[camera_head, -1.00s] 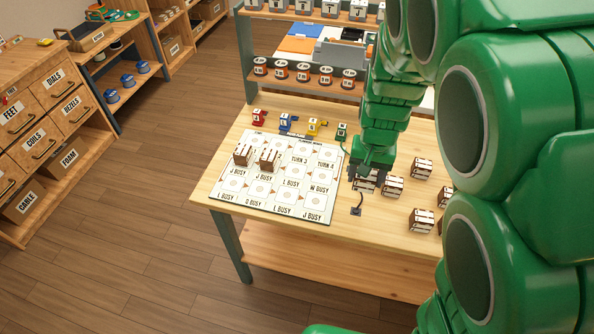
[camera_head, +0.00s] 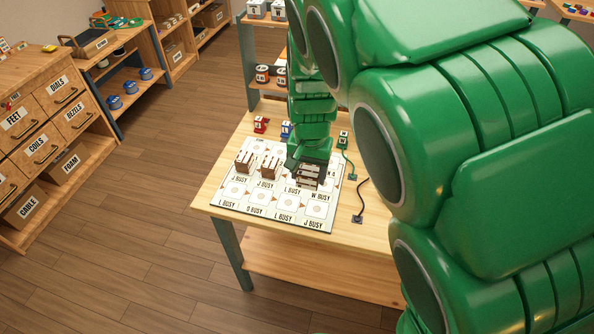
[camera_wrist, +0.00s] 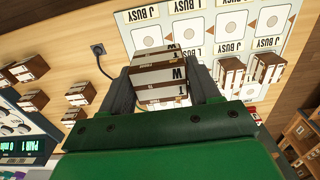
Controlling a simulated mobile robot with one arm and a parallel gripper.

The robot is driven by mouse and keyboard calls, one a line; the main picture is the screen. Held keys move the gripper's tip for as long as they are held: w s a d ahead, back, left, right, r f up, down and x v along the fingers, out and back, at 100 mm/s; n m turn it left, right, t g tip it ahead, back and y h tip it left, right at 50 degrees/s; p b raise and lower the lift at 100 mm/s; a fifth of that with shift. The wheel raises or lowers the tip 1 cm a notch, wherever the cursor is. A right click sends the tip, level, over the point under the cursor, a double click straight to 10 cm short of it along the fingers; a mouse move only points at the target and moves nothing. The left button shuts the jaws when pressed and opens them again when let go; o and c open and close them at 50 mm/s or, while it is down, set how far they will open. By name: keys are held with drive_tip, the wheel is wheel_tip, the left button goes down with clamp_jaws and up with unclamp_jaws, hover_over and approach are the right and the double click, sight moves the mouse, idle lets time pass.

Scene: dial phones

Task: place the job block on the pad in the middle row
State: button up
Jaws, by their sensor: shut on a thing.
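The job block (camera_head: 308,174) is brown with white labelled faces. My gripper (camera_head: 309,165) is shut on it over the right part of the printed board (camera_head: 262,205). In the wrist view the block (camera_wrist: 160,75) sits between the two dark fingers, its label showing a W. It hides part of the board, including the pad below. I cannot tell whether it touches the board. The middle row has labels J BUSY, J BUSY, L BUSY and W BUSY. Two similar blocks (camera_head: 244,161) and (camera_head: 269,166) stand on its left pads.
The bottom row's pads are bare. More brown blocks (camera_wrist: 30,68) stand on the table, in the wrist view's left. A black plug with cable (camera_head: 357,218) lies right of the board. Small red (camera_head: 261,124) and blue (camera_head: 286,130) pieces stand behind it. My arm hides the table's right side.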

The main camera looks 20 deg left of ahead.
drive_tip(key=w+a+f, duration=0.1)
drive_tip(key=w+f, duration=0.1)
drive_tip(key=w, duration=0.1)
drive_tip(key=w+a+f, duration=0.2)
drive_tip(key=w, duration=0.1)
drive_tip(key=w+a+f, duration=0.2)
drive_tip(key=w+f, duration=0.1)
drive_tip(key=shift+w+a+f, duration=0.2)
drive_tip(key=shift+w+f, duration=0.15)
drive_tip(key=shift+f, duration=0.2)
drive_tip(key=shift+w+a+f, duration=0.15)
drive_tip(key=shift+w+f, duration=0.2)
drive_tip(key=shift+f, duration=1.55)
drive_tip(key=shift+f, duration=0.1)
drive_tip(key=o, duration=1.1)
wheel_tip(320, 180, up, 12)
drive_tip(key=shift+r, duration=0.1)
